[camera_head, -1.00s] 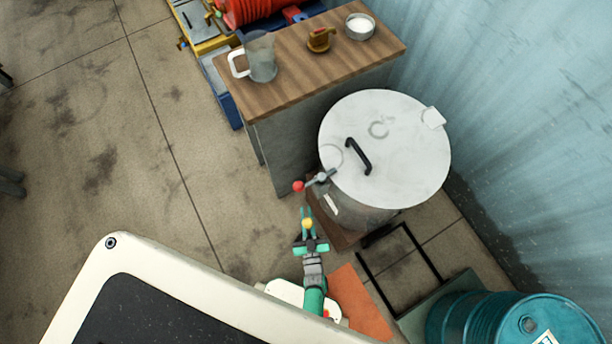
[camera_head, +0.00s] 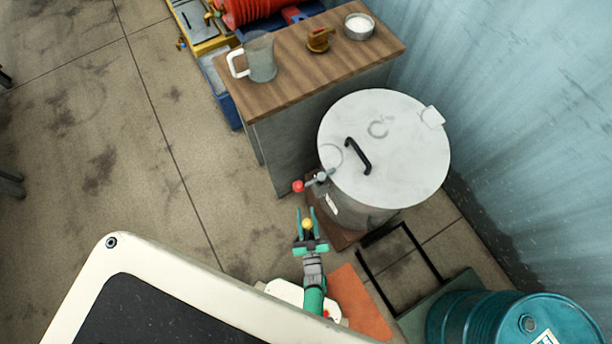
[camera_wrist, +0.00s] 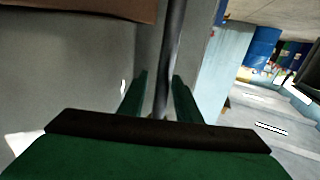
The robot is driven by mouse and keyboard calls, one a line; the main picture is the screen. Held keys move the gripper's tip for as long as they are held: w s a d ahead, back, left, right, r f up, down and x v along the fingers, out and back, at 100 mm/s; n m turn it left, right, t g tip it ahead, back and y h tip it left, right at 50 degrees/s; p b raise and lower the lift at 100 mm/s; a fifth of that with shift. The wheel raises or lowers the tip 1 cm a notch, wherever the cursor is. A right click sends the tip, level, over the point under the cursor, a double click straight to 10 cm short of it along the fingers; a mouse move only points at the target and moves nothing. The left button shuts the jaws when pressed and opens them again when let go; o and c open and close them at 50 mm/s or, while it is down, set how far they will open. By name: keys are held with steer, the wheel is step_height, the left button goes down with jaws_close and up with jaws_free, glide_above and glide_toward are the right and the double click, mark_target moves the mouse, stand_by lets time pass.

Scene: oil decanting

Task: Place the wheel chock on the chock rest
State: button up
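My gripper (camera_head: 306,214) is low in front of the lidded metal drum, with its green fingers apart on both sides of a yellow knob (camera_head: 307,223). In the wrist view a dark rod (camera_wrist: 172,50) runs between the two fingers (camera_wrist: 160,85), with a gap showing beside it. I cannot tell for certain whether the knob and rod belong to the wheel chock. The chock's body is not clearly visible. I cannot pick out the chock rest with certainty either; an orange flat patch (camera_head: 358,305) lies to the right of my arm.
The metal drum (camera_head: 384,145) has a black-handled lid and a red-knobbed tap (camera_head: 298,186) just beyond my gripper. It stands over a brown base (camera_head: 338,235). A wooden-topped cabinet (camera_head: 300,75) holds a jug, a funnel-like item and a bowl. A teal barrel (camera_head: 480,320) stands lower right.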

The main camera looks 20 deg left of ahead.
steer(key=s+d+r+h, duration=0.2)
steer(key=s+d+r, duration=0.3)
steer(key=s+d, duration=0.55)
steer(key=s+r+m+h, duration=0.2)
steer(key=r+m+h, duration=0.1)
steer(key=r, duration=1.4)
steer(key=s+r+m+h, duration=0.2)
steer(key=r+m+h, duration=0.1)
steer(key=r, duration=1.4)
steer(key=shift+d+h, duration=0.2)
steer(key=shift+h, duration=0.3)
steer(key=shift+d, duration=0.1)
